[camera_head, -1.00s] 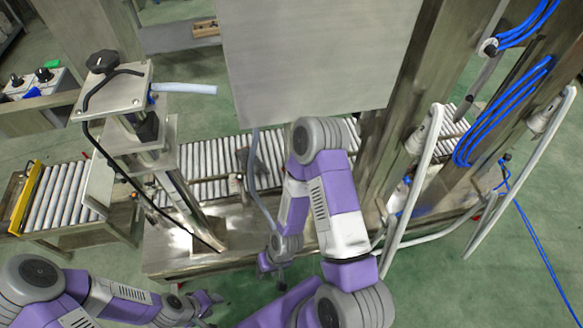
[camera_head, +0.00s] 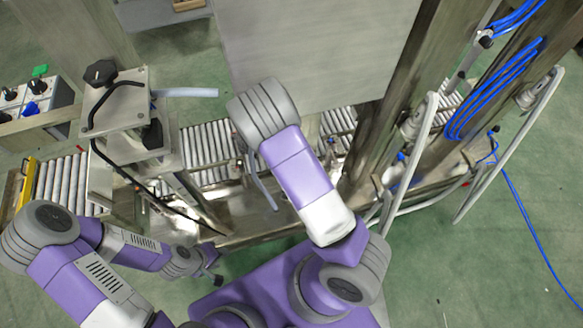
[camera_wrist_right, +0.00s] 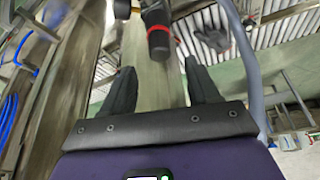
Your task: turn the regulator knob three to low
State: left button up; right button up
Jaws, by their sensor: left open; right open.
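In the wrist view, my right gripper (camera_wrist_right: 161,88) is open, with two dark fingers spread apart. Beyond them, near the top middle, is a black rounded cylinder with a red ring (camera_wrist_right: 158,38); it is apart from the fingers. I cannot tell whether it is regulator knob three. In the head view, a large black knob (camera_head: 100,73) sits on a metal stand at the left. My left gripper (camera_head: 213,280) is open and small at the lower left, away from the knobs. My right gripper is hidden behind my arm in the head view.
A panel at the far left carries a black knob (camera_head: 9,93), a blue piece (camera_head: 32,108) and a green piece (camera_head: 40,70). A roller conveyor (camera_head: 210,145), a large metal plate (camera_head: 315,55), white bent tubes (camera_head: 412,165) and blue hoses (camera_head: 492,92) crowd the middle and right.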

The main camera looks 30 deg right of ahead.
jog(key=b+x, duration=0.1)
jog(key=x, duration=0.6)
jog(key=shift+s, duration=0.1)
jog(key=shift+r, duration=0.1)
jog(key=c, duration=1)
jog(key=shift+c, duration=0.2)
jog(key=shift+b, duration=0.3)
jog(key=n+y, duration=0.1)
jog(key=n, duration=0.2)
jog(key=shift+d, duration=0.1)
jog(key=shift+n+t+y+b, duration=0.3)
jog(key=shift+n+y+b, duration=0.25)
jog(key=shift+n, duration=0.95)
